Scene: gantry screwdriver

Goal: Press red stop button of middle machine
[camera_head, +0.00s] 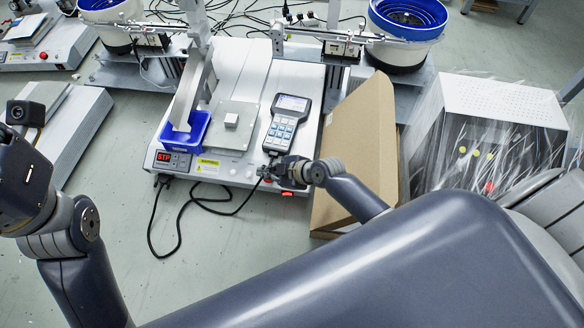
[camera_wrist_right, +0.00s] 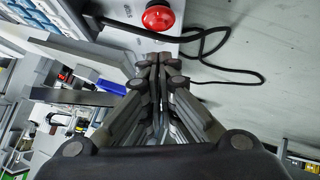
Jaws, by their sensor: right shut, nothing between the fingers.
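The middle machine (camera_head: 222,168) is a white bench unit with a front panel, a red "STP" display (camera_head: 172,160) and a yellow label. Its round red stop button (camera_wrist_right: 158,16) shows clearly at the top of the right wrist view. In the head view my right gripper covers most or all of that button. My right gripper (camera_head: 280,172) is at the front right of the panel, shut and empty. In the right wrist view its closed fingertips (camera_wrist_right: 160,60) point toward the button, with a small gap showing in the picture. My left arm is at the left; its fingers are out of view.
A handheld keypad device (camera_head: 287,124) lies on the machine just behind my right gripper. A blue bin (camera_head: 186,132) stands at the machine's left. An opened cardboard box (camera_head: 355,140) leans close on the right. A black cable (camera_head: 182,212) loops over the floor in front.

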